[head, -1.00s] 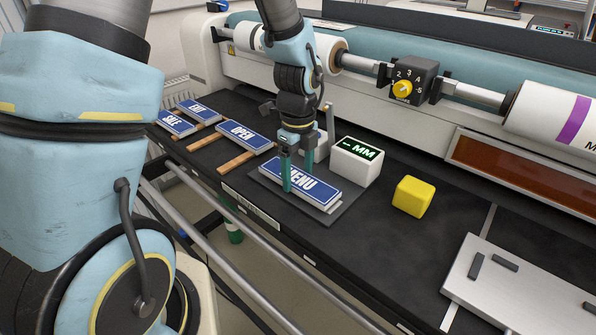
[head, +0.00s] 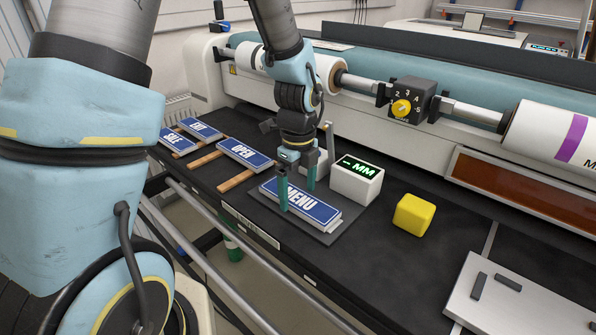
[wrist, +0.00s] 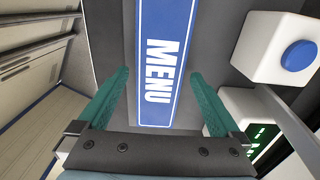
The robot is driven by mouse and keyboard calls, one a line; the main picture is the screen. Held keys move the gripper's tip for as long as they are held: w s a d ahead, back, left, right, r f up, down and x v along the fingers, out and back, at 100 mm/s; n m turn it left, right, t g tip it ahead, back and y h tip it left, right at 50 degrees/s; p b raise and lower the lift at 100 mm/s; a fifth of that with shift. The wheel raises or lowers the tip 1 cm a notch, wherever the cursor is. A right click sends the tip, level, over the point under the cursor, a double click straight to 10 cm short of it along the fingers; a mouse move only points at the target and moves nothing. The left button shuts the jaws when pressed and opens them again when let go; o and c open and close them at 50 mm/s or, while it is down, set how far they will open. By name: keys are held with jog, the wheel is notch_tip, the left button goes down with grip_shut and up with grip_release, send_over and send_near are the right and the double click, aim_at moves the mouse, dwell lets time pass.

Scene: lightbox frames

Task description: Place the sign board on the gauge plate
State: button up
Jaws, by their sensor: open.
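The blue MENU sign board (head: 315,208) lies flat on the dark gauge plate (head: 347,222), with a pale layer showing under its near right edge. My gripper (head: 297,198) is open, with its green fingers on either side of the board's left part. In the wrist view the MENU board (wrist: 152,45) runs between the open fingers of my gripper (wrist: 160,75), with a gap on each side.
SALE (head: 178,141), EXIT (head: 200,127) and OPEN (head: 243,153) boards lie on wooden strips at the left. A yellow block (head: 414,214) and a metal plate (head: 520,300) are to the right. The roller machine (head: 480,116) stands behind. Dark bench is clear between.

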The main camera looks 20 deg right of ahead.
aim_at(298, 198)
notch_tip(298, 198, up, 12)
jog(key=f, duration=0.1)
jog(key=w+a+f+n+t, duration=0.1)
jog(key=a+f+n, duration=0.2)
jog(key=a+n, duration=2.2)
jog(key=n+b, duration=0.1)
jog(key=n, duration=0.3)
jog(key=shift+w+a+t, duration=0.15)
jog(key=shift+a+t, duration=0.05)
jog(key=shift+t, duration=0.1)
jog(key=shift+f, duration=0.1)
jog(key=shift+c, duration=0.2)
